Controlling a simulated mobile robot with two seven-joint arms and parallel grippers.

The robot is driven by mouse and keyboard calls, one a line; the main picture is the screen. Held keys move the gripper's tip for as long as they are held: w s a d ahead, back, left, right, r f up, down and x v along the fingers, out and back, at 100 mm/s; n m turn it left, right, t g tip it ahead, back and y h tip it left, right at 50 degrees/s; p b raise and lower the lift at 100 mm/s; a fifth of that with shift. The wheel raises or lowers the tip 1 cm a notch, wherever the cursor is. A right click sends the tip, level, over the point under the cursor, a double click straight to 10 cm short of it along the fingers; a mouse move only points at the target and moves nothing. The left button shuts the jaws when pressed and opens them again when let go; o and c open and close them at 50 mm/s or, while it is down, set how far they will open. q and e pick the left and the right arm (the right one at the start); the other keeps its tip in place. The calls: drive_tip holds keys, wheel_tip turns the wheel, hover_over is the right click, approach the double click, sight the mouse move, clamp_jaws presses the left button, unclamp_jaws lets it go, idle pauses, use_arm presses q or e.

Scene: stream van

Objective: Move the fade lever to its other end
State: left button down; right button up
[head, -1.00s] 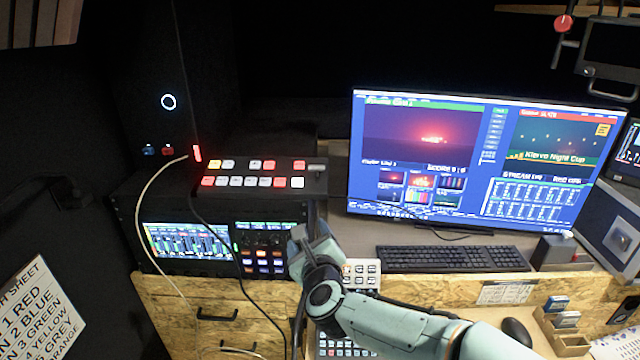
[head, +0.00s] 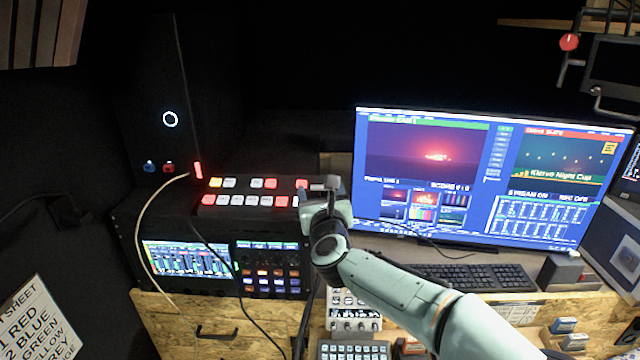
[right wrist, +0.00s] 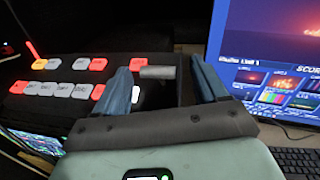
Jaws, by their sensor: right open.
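The fade lever is a light grey bar at the right end of the black switcher panel (head: 225,190). It shows in the right wrist view (right wrist: 157,72) between my fingertips, and in the head view (head: 318,187) it is partly crowded by them. My right gripper (head: 317,189) is open at that end of the panel. In the right wrist view its two blue-grey fingers (right wrist: 160,67) stand one on each side of the lever. I cannot tell whether either finger touches it. My left gripper is not in view.
Lit red, white and yellow buttons (right wrist: 85,78) lie just left of the gripper. The large monitor (head: 470,180) stands close to the right. A rack with a mixer screen (head: 188,258) is below the panel. A keyboard (head: 475,276) lies before the monitor. A pale cable (head: 140,225) hangs left.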

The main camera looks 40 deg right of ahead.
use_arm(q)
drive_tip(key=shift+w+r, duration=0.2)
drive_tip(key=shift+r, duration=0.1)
use_arm(e)
drive_tip(key=shift+x, duration=0.85)
clamp_jaws()
drive_tip(key=b, duration=0.4)
drive_tip(key=shift+s+a+f+t, duration=0.1)
drive_tip(key=shift+s+f+t, duration=0.05)
drive_tip(key=shift+f+t, duration=0.25)
drive_tip(key=shift+r+h+b, duration=0.1)
drive_tip(key=shift+h+b, duration=0.3)
drive_tip(key=shift+b, duration=0.05)
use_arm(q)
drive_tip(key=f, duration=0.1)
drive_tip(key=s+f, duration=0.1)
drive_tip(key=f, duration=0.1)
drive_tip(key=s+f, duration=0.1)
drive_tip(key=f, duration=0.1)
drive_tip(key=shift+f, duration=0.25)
use_arm(e)
drive_tip(key=shift+r, duration=0.1)
unclamp_jaws()
drive_tip(key=shift+s, duration=0.1)
